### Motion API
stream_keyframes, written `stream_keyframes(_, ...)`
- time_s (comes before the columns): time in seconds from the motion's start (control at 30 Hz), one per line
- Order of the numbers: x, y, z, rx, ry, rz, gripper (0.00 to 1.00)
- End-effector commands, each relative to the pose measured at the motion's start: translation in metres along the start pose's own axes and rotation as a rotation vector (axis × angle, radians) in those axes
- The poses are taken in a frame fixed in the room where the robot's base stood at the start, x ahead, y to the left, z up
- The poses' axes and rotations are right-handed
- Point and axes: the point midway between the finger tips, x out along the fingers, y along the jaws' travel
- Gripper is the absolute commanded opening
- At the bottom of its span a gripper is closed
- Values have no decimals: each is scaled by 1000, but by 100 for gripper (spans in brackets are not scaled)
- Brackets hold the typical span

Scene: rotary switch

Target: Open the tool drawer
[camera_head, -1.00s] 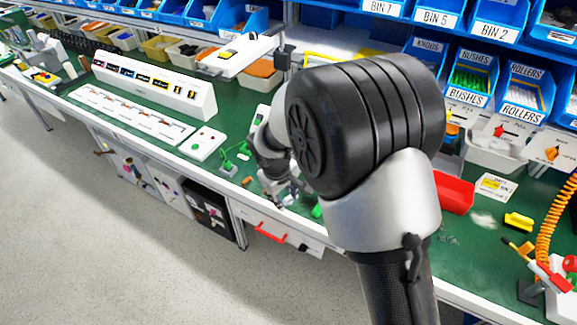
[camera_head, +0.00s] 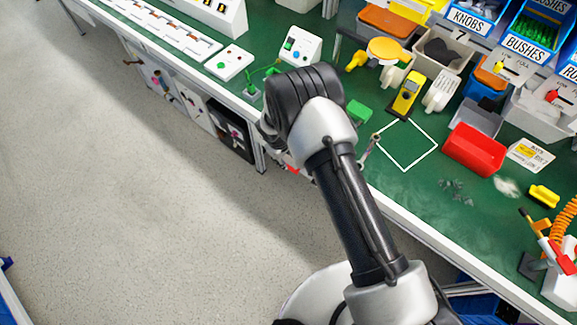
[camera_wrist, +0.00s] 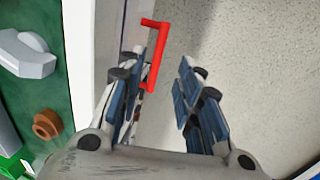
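The tool drawer is under the bench's front edge. Its red handle (camera_head: 292,169) shows only as a small patch below my arm in the head view, and the drawer front is mostly hidden there. In the wrist view the red handle (camera_wrist: 157,58) is a bent bar beside the left finger, its lower end partly covered by that finger. My gripper (camera_wrist: 160,92) is open, with the two blue-padded fingers apart and bare floor visible between them. I cannot tell whether the left finger touches the handle. In the head view my arm hides the gripper.
The green bench top (camera_head: 430,215) holds a red bin (camera_head: 474,150), a yellow meter (camera_head: 407,95) and a green block (camera_head: 358,111). A brown knob (camera_wrist: 46,124) lies near the bench edge in the wrist view. The floor (camera_head: 150,200) in front is clear.

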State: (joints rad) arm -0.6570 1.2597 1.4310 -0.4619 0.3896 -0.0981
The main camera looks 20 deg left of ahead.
Motion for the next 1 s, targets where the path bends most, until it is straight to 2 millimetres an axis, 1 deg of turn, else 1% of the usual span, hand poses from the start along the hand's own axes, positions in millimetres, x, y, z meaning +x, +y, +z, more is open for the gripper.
stream_keyframes(0.03,15,-1,1,0,-2,-1,32)
stream_keyframes(0.2,50,-1,1,0,-1,-1,32)
stream_keyframes(0.3,66,-1,1,0,-1,-1,32)
stream_keyframes(0.4,77,0,0,1,-1,0,32)
stream_keyframes(0.6,86,0,0,0,0,0,32)
stream_keyframes(0.83,85,0,0,0,0,0,32)
stream_keyframes(1.0,85,0,0,0,0,0,21)
